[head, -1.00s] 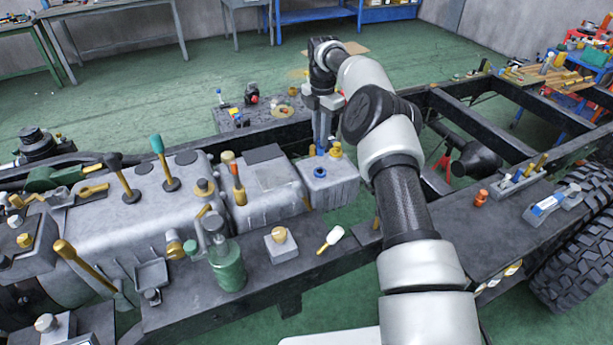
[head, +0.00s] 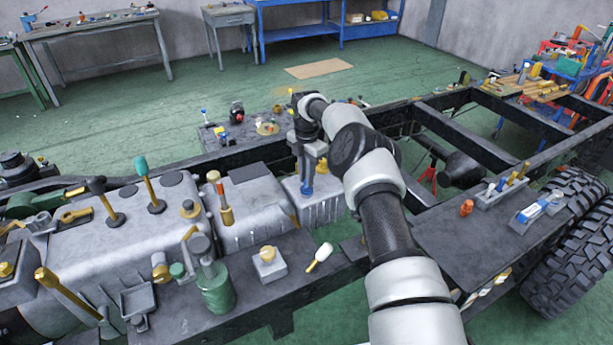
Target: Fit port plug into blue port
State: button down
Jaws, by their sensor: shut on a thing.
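The grey ribbed box (head: 327,207) stands on the chassis in the middle of the head view. A blue ring-like part, the blue port (head: 307,191), shows on its top. My gripper (head: 306,182) points straight down with its fingertips right at the blue port. It is shut on the port plug, which is mostly hidden between the fingers. I cannot tell how far the plug sits in the port. A yellow port (head: 322,166) shows just behind and right of the fingers.
A grey engine block with levers (head: 155,190) stands to the left. A dark plate with an orange part (head: 466,207) is to the right.

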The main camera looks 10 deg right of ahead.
jog(key=c, duration=1.7)
grip_release()
jog(key=shift+f, duration=0.1)
jog(key=shift+o, duration=0.2)
